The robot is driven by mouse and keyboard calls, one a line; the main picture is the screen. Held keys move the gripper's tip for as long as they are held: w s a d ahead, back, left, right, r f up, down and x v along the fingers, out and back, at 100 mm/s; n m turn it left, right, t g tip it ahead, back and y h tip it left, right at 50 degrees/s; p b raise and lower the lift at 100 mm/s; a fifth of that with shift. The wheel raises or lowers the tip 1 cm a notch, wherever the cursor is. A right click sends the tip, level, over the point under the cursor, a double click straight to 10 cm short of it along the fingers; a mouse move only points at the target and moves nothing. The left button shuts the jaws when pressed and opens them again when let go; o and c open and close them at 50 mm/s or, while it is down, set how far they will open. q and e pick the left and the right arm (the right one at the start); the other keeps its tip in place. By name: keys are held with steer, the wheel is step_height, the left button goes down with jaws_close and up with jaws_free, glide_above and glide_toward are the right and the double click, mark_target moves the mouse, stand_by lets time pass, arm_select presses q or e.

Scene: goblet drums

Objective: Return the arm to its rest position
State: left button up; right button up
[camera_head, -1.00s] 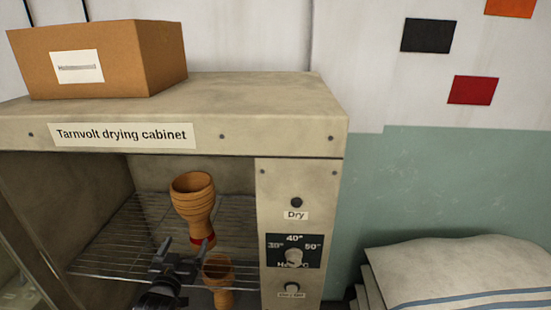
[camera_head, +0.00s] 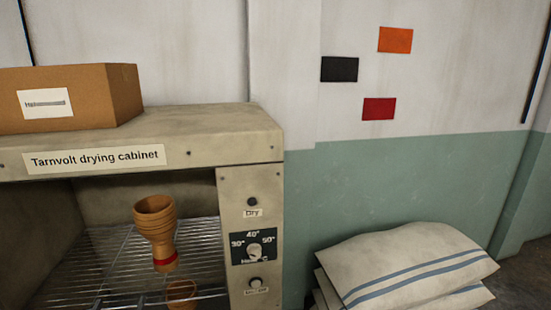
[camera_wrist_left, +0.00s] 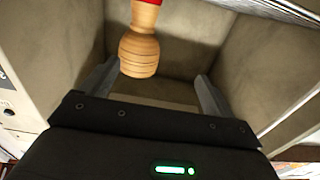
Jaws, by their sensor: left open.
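My left gripper (camera_wrist_left: 152,90) shows in the left wrist view with its two fingers spread and nothing between them. A wooden goblet drum (camera_head: 155,228) with a red band near its foot stands upright on the wire rack (camera_head: 205,250) inside the drying cabinet (camera_head: 245,140). A goblet drum (camera_wrist_left: 140,50) also shows upside down in the left wrist view, beyond the open fingers. A second wooden drum (camera_head: 181,291) is lower in the cabinet, cut off by the head view's bottom edge. In the head view, the left gripper is barely discernible at the bottom edge, and my right gripper does not show.
A cardboard box (camera_head: 100,95) sits on top of the cabinet. The cabinet's control panel (camera_head: 252,245) borders its opening on the right. Stacked striped sacks (camera_head: 400,265) lie to the right, against the green and white wall (camera_head: 400,170).

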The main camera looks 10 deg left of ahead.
arm_select(q)
steer(key=s+d+f+m+g+h, duration=0.1)
steer(key=s+d+f+g, duration=0.1)
steer(key=f, duration=1)
steer(key=s+d+f+m+g+h, duration=0.1)
steer(key=s+f+g, duration=0.2)
steer(key=f, duration=0.9)
steer(key=s+d+f+m+g+h, duration=0.1)
steer(key=s+d+f+m+g, duration=0.1)
steer(key=f, duration=0.9)
steer(key=s+d+f+m+g+h, duration=0.15)
steer(key=s+d+f+g, duration=0.3)
steer(key=s+f, duration=0.95)
steer(key=s+d+f+g, duration=0.2)
steer(key=s+d+f, duration=0.1)
steer(key=s, duration=0.7)
steer(key=s+d+f+g+h, duration=0.1)
steer(key=s+d+f, duration=0.3)
steer(key=s, duration=0.5)
steer(key=shift+s+d+f+m+g, duration=0.35)
steer(key=shift+f+g, duration=0.2)
steer(key=shift+g, duration=0.2)
